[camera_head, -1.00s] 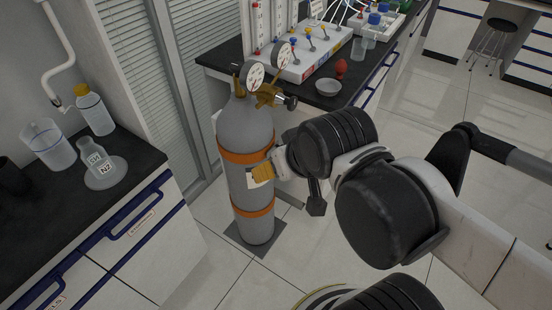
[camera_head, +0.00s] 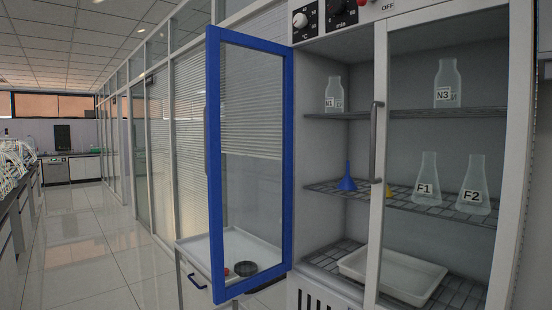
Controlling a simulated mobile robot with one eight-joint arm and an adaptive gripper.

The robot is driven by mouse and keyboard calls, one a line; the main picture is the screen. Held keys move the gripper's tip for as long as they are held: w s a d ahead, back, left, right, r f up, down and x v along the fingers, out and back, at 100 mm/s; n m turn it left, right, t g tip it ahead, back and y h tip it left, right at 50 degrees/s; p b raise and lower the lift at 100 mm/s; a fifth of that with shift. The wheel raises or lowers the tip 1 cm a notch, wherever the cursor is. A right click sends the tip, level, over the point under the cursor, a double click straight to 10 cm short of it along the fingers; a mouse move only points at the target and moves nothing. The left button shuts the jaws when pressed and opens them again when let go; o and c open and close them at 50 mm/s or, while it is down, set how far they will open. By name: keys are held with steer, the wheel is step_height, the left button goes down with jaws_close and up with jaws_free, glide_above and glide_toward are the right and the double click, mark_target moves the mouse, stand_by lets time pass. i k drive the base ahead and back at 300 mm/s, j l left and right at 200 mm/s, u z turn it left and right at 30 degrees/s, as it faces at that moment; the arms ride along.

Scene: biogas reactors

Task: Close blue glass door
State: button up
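The blue-framed glass door (camera_head: 288,160) stands open in the head view, swung out to the left of the cabinet (camera_head: 330,60). Its clear pane shows the glass partition and a low table behind it. A grey vertical handle (camera_head: 206,140) shows at its left edge. The left half of the cabinet is uncovered; a second door with a light frame (camera_head: 376,160) and a grey handle (camera_head: 375,145) covers the right half. My gripper is outside the view.
Cabinet shelves hold labelled bottles (camera_head: 447,84), flasks (camera_head: 427,180), a blue funnel (camera_head: 347,178) and a white tray (camera_head: 392,275). The aisle floor (camera_head: 85,240) at left is clear.

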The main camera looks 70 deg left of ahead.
mark_target(215, 36)
steer(key=k+j+u, duration=0.25)
steer(key=j, duration=1.1)
steer(key=k+j+u, duration=0.3)
steer(key=j, duration=1.15)
steer(key=j+u, duration=0.25)
steer(key=j, duration=1.15)
